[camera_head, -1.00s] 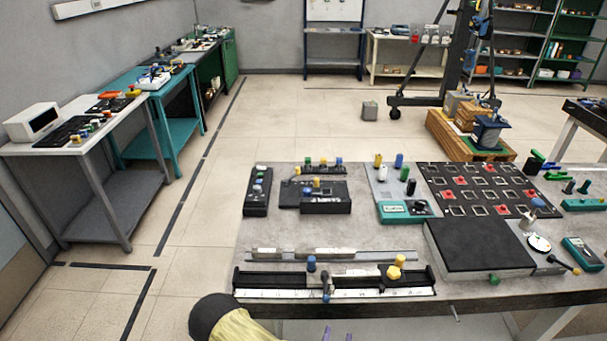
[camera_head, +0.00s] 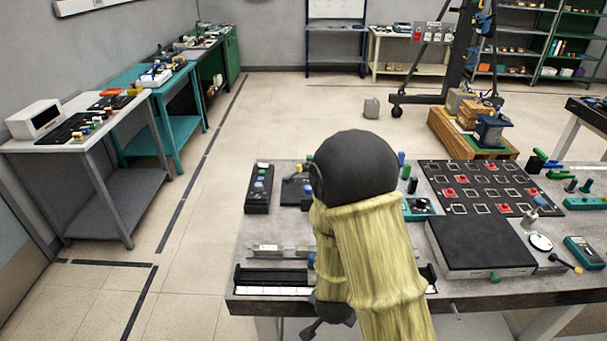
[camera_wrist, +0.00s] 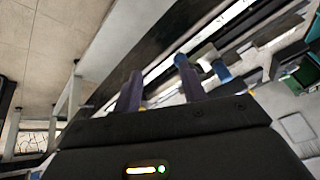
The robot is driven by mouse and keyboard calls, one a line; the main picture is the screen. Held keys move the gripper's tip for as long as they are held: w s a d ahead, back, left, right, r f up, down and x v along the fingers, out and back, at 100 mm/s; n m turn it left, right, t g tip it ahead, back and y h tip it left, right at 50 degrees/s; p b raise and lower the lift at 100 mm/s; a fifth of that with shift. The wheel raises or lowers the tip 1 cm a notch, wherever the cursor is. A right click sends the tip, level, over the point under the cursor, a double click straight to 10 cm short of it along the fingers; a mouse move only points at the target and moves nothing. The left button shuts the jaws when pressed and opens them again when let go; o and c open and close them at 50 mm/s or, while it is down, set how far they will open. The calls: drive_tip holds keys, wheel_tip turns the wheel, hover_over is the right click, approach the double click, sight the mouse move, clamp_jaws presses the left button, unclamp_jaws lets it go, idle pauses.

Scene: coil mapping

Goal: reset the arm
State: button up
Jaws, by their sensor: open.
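My arm, in a yellow sleeve with a black rounded joint, rises in front of the workbench (camera_head: 280,225) in the head view and covers its middle. My gripper shows in the wrist view (camera_wrist: 158,85), with its two dark fingers apart and nothing seen between them. In that view the fingers point towards the bench's front edge and the long rail. In the head view the fingers cannot be made out clearly; a dark part of my arm's end shows low, in front of the bench edge.
On the bench are a long rail fixture (camera_head: 270,280), a black box with buttons (camera_head: 259,188), a black flat plate (camera_head: 480,243), a dark board with red pieces (camera_head: 478,188) and a teal meter (camera_head: 582,252). Side tables (camera_head: 80,140) stand at left. Floor between is clear.

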drive_tip(key=s+d+r+n+g, duration=0.1)
drive_tip(key=s+d+r+n, duration=0.1)
drive_tip(key=r, duration=0.3)
drive_tip(key=s+d+r+n+g, duration=0.1)
drive_tip(key=s+d+r+n, duration=0.1)
drive_tip(key=r, duration=0.3)
drive_tip(key=s+d+r+n+y, duration=0.1)
drive_tip(key=s+d+r+n, duration=0.1)
drive_tip(key=r, duration=0.3)
drive_tip(key=shift+s+d+r+n+g, duration=0.2)
drive_tip(key=shift+s+d+n+g, duration=0.15)
drive_tip(key=shift+s+d, duration=0.45)
